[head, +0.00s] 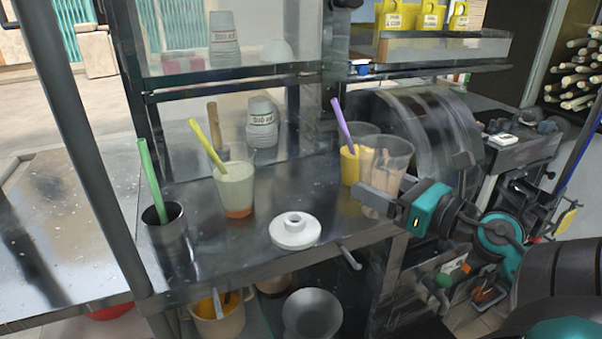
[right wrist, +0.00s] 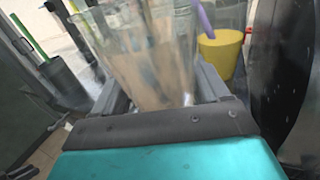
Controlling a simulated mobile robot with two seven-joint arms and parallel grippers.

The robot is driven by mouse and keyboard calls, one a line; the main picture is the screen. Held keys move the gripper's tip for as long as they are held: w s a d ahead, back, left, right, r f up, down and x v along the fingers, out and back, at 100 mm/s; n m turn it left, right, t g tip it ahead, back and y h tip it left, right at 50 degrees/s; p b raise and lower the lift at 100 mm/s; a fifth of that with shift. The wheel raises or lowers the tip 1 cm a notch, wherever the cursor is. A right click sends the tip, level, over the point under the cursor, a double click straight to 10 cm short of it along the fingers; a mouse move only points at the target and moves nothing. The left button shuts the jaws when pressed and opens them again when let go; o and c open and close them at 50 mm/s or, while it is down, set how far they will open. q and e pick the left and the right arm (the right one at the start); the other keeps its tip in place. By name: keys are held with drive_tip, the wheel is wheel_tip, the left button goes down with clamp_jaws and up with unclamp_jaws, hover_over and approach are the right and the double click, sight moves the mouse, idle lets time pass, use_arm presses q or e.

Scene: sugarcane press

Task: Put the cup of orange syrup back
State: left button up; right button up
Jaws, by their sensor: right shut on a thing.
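My right gripper (head: 380,203) is shut on a clear cup (head: 390,160) at the right end of the metal counter. The cup is upright and looks see-through with a brownish tint; I cannot tell what is in it. It fills the middle of the right wrist view (right wrist: 150,60), between the fingers. A pale cup with orange liquid at its bottom (head: 237,190) and a yellow stick stands left of centre on the counter. A yellow cup (head: 349,168) with a purple stick stands just behind the held cup; it also shows in the right wrist view (right wrist: 220,55). My left gripper is not in view.
A white round lid-like piece (head: 295,231) lies on the counter (head: 225,265). A dark metal cup (head: 168,230) with a green stick stands at left. Stacked cups (head: 262,120) stand behind. The press drum (head: 425,125) is close behind the held cup.

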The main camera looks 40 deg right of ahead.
drive_tip(key=w+p, duration=0.1)
drive_tip(key=w, duration=0.4)
drive_tip(key=w+p, duration=0.2)
drive_tip(key=w, duration=0.2)
drive_tip(key=w+a+p, duration=0.1)
drive_tip(key=w, duration=0.4)
drive_tip(key=shift+w+a+r, duration=0.1)
drive_tip(key=shift+w, duration=0.2)
drive_tip(key=shift+w+a, duration=0.1)
drive_tip(key=shift+w, duration=0.6)
wheel_tip(320, 180, down, 3)
drive_tip(key=shift+w+f+b, duration=0.1)
drive_tip(key=shift+b, duration=0.7)
drive_tip(key=shift+f, duration=0.35)
drive_tip(key=shift+r, duration=0.1)
drive_tip(key=o, duration=1.1)
drive_tip(key=shift+c, duration=0.2)
